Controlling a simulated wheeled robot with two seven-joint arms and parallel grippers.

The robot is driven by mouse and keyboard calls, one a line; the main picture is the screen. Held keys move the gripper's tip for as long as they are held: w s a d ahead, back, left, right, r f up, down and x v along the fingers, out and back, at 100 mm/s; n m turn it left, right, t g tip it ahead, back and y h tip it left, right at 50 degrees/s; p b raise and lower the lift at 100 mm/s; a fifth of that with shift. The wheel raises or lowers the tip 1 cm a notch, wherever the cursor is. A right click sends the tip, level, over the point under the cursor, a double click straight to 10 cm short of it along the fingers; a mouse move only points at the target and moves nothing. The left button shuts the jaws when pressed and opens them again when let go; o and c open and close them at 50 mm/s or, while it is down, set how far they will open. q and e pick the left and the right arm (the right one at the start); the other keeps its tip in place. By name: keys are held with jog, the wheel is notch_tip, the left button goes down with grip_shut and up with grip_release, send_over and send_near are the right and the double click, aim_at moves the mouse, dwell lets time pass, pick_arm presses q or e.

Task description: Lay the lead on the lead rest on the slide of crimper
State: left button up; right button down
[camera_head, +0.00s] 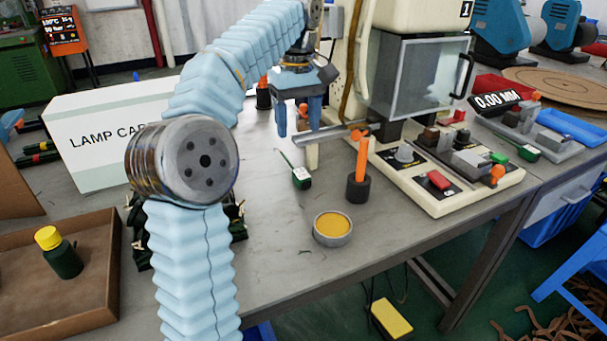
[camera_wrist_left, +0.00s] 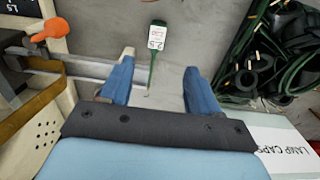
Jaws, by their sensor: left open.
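My left gripper (camera_head: 298,122) is open, its two blue fingers pointing down over the table beside the cream crimping machine (camera_head: 375,60). In the left wrist view the gap between its fingertips (camera_wrist_left: 160,76) is empty. A metal bar, seemingly the slide (camera_head: 330,135), runs out from the machine next to the fingers; two pale rails (camera_wrist_left: 85,70) show left of them in the wrist view. Dark green leads (camera_wrist_left: 250,75) with brass pins lie piled at the right, mostly hidden by my arm in the head view.
An orange-handled tool in a black holder (camera_head: 358,188) and a yellow-filled dish (camera_head: 332,228) stand nearer. A white lamp-caps box (camera_head: 105,135) and brown tray (camera_head: 60,300) are at the left.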

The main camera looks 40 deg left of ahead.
pick_arm(q)
jog(key=b, duration=0.2)
send_over(302, 174)
jog(key=f, duration=0.6)
jog(key=shift+s+a+f, duration=0.25)
jog(key=shift+a, duration=0.05)
jog(key=f, duration=0.5)
jog(key=shift+w+d+f, duration=0.2)
jog(key=shift+w+f, duration=0.05)
jog(key=shift+f, duration=0.05)
jog(key=shift+c, duration=0.4)
grip_shut()
